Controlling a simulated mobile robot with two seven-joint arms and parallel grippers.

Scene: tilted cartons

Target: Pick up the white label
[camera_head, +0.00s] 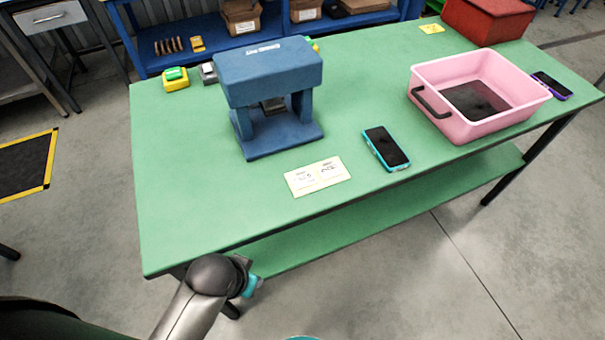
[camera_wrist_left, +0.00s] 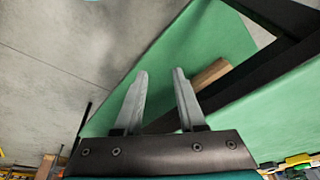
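The white label (camera_head: 318,176) lies flat near the front edge of the green table, with small dark print on it. It is just in front of the blue press-like machine (camera_head: 268,72). My left arm comes in from the bottom left of the head view and ends below the table's front edge, apart from the label; its fingers are not clear there. In the left wrist view my left gripper (camera_wrist_left: 160,72) has its two grey fingers apart with nothing held between them. The label is not seen in that view. My right gripper is in neither view.
The green table (camera_head: 185,220) has a lower shelf (camera_head: 330,232). A phone (camera_head: 386,148) lies right of the label. Farther right are a pink bin (camera_head: 455,125), another phone (camera_head: 552,86) and a red box (camera_head: 488,20). The table's front left is clear.

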